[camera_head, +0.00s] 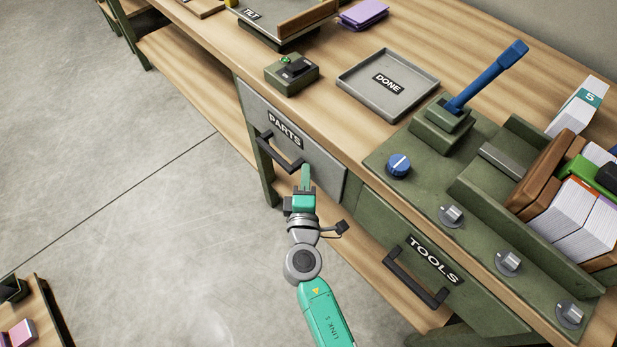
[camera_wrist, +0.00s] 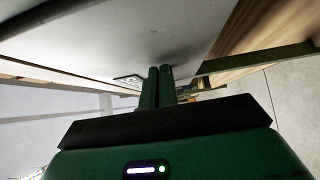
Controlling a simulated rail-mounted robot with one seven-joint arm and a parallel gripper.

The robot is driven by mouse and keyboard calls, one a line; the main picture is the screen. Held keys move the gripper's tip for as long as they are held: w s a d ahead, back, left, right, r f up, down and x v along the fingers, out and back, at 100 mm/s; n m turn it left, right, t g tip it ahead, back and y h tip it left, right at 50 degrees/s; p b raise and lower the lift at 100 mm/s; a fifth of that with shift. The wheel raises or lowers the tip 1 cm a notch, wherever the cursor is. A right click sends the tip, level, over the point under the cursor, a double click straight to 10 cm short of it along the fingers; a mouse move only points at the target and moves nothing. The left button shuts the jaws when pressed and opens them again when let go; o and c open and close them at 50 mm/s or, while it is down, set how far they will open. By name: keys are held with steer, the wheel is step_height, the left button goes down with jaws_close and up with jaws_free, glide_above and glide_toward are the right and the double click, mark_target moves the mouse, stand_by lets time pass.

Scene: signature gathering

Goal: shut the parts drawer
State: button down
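The parts drawer (camera_head: 322,171) has a grey front with a PARTS label (camera_head: 285,131) and a black bar handle (camera_head: 279,154). In the head view its front sits close under the bench edge; I cannot tell whether a small gap is left. My gripper (camera_head: 306,169) is at the drawer front, just right of the handle's lower right end. In the wrist view my gripper's fingers (camera_wrist: 159,70) are side by side with only a thin dark line between them, and nothing shows held. The grey drawer front (camera_wrist: 130,40) fills the upper part of that view. Contact at the fingertips cannot be told.
The green TOOLS drawer (camera_head: 458,290) with a black handle (camera_head: 414,278) is to the right. On the bench are a small switch box (camera_head: 291,80), a grey DONE tray (camera_head: 425,80) and a blue lever (camera_head: 487,76). Open floor (camera_head: 130,220) lies left.

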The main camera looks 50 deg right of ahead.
steer(key=shift+s, duration=0.1)
steer(key=shift+a, duration=0.2)
steer(key=a, duration=0.4)
steer(key=p+v, duration=0.1)
steer(key=v, duration=0.8)
steer(key=shift+a+p, duration=0.2)
steer(key=shift+p, duration=0.1)
